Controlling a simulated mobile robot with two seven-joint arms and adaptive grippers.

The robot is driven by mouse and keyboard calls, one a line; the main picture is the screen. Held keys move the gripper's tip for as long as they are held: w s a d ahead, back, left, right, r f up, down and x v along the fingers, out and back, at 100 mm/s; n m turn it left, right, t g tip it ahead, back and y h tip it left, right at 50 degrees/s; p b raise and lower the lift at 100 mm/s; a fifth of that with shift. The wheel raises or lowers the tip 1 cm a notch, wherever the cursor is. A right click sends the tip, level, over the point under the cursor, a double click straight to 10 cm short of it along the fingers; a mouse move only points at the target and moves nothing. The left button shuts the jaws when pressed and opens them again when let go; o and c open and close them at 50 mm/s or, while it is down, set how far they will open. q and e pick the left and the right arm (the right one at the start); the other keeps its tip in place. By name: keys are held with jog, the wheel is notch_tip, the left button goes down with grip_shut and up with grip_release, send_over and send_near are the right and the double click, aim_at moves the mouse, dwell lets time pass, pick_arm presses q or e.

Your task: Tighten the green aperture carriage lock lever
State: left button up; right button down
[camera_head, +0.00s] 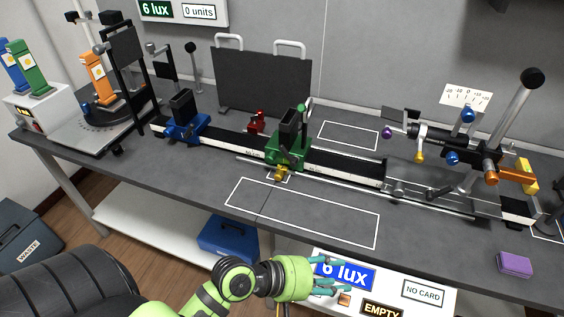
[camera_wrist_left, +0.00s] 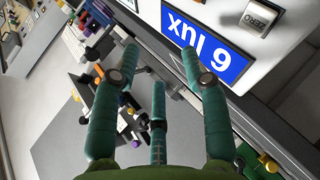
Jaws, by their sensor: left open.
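The green aperture carriage (camera_head: 288,153) sits on the black rail (camera_head: 335,160) near the middle of the bench. It carries a dark upright plate, and a yellow knob (camera_head: 281,173) is at its front foot. A thin post with a green part (camera_head: 307,105) rises behind it; I cannot tell whether this is the lock lever. My left gripper (camera_head: 328,287) is open and empty, low in front of the bench and well apart from the carriage. Its teal fingers spread in the left wrist view (camera_wrist_left: 158,70). My right gripper is not in view.
A blue carriage (camera_head: 186,122) stands left on the rail, and a small red piece (camera_head: 257,121) behind it. A jointed fixture with coloured knobs (camera_head: 452,150) stands at right. The lux sign (camera_head: 345,274) is close behind my gripper. Bare bench lies inside the white outline (camera_head: 300,212).

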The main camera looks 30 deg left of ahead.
pick_arm(q)
jog(key=w+a+r+n+t, duration=0.6)
jog(key=w+r+n+t, duration=0.25)
jog(key=n, duration=0.55)
jog(key=n+y, duration=1.3)
jog(key=n, duration=1.1)
send_near(288, 154)
jog(key=shift+w+a, duration=0.7)
jog(key=shift+a, duration=0.1)
jog(key=shift+w+a+n, duration=0.15)
jog(key=shift+w+n, duration=0.1)
jog(key=shift+n, duration=0.15)
jog(key=shift+x, duration=3.2)
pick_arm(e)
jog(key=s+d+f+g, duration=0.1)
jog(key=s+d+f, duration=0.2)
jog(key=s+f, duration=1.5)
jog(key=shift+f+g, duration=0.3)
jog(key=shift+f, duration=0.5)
pick_arm(q)
grip_shut()
